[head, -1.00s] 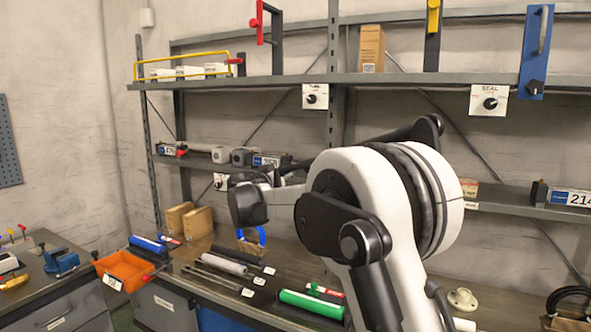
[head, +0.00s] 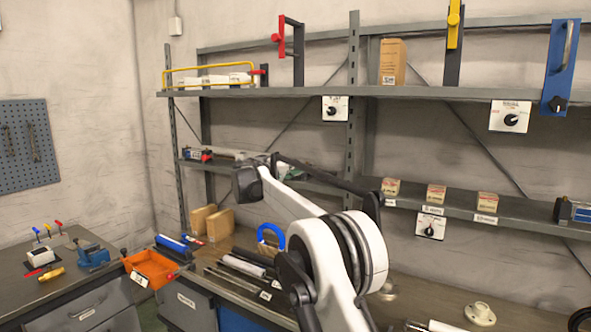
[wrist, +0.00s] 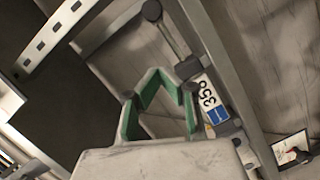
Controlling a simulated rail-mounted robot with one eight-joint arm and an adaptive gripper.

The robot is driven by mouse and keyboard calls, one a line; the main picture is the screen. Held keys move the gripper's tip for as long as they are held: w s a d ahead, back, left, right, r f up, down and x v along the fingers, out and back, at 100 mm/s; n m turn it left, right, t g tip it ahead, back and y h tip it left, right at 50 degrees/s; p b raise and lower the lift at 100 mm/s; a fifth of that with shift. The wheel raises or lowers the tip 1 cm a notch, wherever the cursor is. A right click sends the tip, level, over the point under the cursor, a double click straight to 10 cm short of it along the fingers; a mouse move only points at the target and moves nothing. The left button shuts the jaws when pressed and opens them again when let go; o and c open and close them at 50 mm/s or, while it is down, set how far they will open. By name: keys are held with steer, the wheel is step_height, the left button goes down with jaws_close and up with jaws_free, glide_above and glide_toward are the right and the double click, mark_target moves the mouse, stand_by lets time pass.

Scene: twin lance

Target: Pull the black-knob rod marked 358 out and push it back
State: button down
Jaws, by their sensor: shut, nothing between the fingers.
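In the wrist view a rod unit with a white and blue label reading 358 (wrist: 208,95) is fixed along a grey shelf beam. Its black knob (wrist: 151,10) sits at the upper end of a grey rod (wrist: 173,38), which leads down into a dark block beside the label. My gripper (wrist: 162,82) has green-lined fingers. They are shut and empty, with the tips close to that block in the picture; I cannot tell whether they touch it. The knob is apart from the fingers. In the head view my arm hides most of this unit on the middle shelf.
Another labelled rod unit (head: 198,155) is at the middle shelf's left end. Several small boxes (head: 437,194) stand on that shelf at right. The bench below holds an orange bin (head: 150,268) and a blue-handled item (head: 271,235). A dial plate (wrist: 291,149) shows in the wrist view.

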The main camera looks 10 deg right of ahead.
mark_target(330, 176)
steer(key=w+d+f+p, duration=0.1)
steer(key=d+f+p, duration=0.1)
steer(key=d, duration=0.5)
steer(key=shift+w+f, duration=0.15)
stand_by(0.3)
